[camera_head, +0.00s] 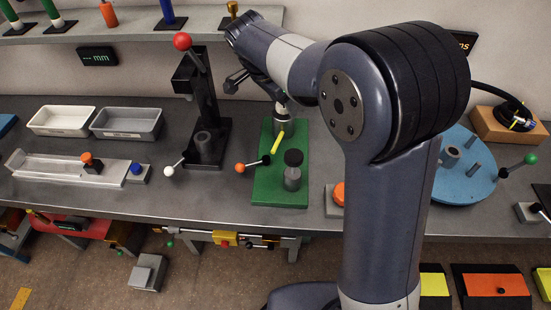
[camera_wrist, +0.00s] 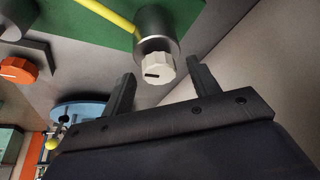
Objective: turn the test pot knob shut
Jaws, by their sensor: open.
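The test pot (camera_wrist: 152,25) is a grey cylinder on the green plate (camera_wrist: 95,18) in the wrist view, with a yellow hose (camera_wrist: 108,15) running to it. Its cream, fluted knob (camera_wrist: 160,68) has a dark mark on its face. My gripper (camera_wrist: 163,82) is open, with one finger on each side of the knob in the picture. The knob looks just beyond the fingertips, and no contact shows. In the head view my arm partly hides the back of the green plate (camera_head: 265,188), where the yellow hose (camera_head: 278,142) ends.
A black stand with a red-balled lever (camera_head: 182,41) rises left of the green plate.

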